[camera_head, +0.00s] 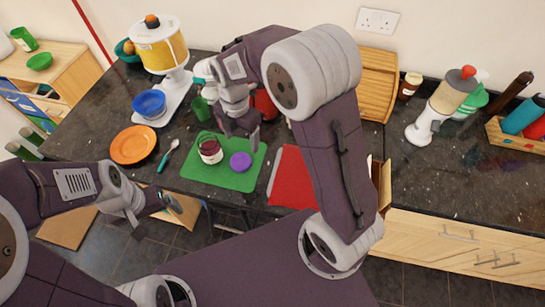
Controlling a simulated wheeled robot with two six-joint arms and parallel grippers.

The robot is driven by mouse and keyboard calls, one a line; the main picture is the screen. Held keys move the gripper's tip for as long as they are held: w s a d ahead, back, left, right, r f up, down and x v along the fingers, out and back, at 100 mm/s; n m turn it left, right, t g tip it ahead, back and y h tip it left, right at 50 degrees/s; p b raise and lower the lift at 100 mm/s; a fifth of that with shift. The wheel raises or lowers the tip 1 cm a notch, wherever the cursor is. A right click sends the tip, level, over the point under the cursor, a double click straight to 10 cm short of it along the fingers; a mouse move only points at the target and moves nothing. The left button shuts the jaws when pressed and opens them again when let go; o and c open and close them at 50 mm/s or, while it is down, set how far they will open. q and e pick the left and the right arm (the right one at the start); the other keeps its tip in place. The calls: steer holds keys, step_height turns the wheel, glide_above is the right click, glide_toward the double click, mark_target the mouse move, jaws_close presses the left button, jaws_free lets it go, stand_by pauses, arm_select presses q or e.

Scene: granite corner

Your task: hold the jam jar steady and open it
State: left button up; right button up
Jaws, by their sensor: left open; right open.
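The jam jar (210,152), with a pale label and dark red contents, stands upright on the green board (215,180). A round purple lid (240,161) lies on the board just right of the jar, apart from it. My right gripper (242,138) points down behind and above the lid, right of the jar; it is open and holds nothing that I can see. My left gripper (152,212) is in front of the counter edge, lower left of the jar, open and apart from it.
An orange plate (132,144) and a teal-handled spoon (168,155) lie left of the board. A blue bowl (149,103) sits on the white blender-like appliance (162,50) behind. The right counter's front is clear.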

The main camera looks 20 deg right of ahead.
steer(key=s+d+f+m, duration=0.1)
steer(key=s+m, duration=0.3)
steer(key=m, duration=0.4)
steer(key=s+d+f+m, duration=0.1)
steer(key=s+d+m, duration=0.3)
steer(key=m, duration=0.5)
steer(key=s+d+f+m+t, duration=0.1)
steer(key=s+d+m, duration=0.2)
steer(key=m, duration=0.5)
steer(key=shift+s+d+m, duration=0.2)
steer(key=shift+s+m, duration=0.1)
steer(key=shift+s, duration=0.55)
